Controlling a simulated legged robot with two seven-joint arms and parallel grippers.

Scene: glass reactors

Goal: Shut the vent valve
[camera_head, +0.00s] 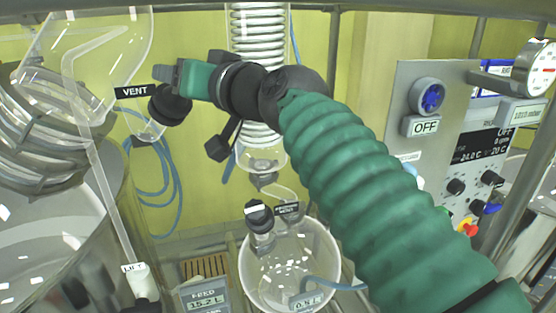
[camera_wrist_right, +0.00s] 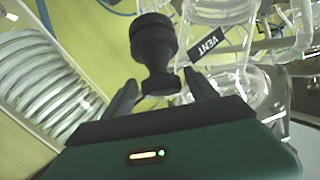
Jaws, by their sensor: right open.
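The vent valve's black knob (camera_head: 171,104) is at the upper left of the head view, on a glass neck beside the VENT label (camera_head: 134,92). In the right wrist view, the black knob (camera_wrist_right: 154,38) stands in front of my gripper, with its narrower lower part between the fingers. My right gripper (camera_head: 163,84) comes in from the right and reaches the knob. In the wrist view, the right gripper (camera_wrist_right: 163,92) is open, one finger on each side. Whether a finger touches the knob I cannot tell. My left gripper is not in view.
A coiled glass condenser (camera_head: 258,25) stands behind my right arm. A round glass vessel (camera_head: 290,265) with a black-capped valve (camera_head: 259,215) is below. A control panel (camera_head: 450,130) is at the right. A large glass reactor (camera_head: 60,225) fills the left.

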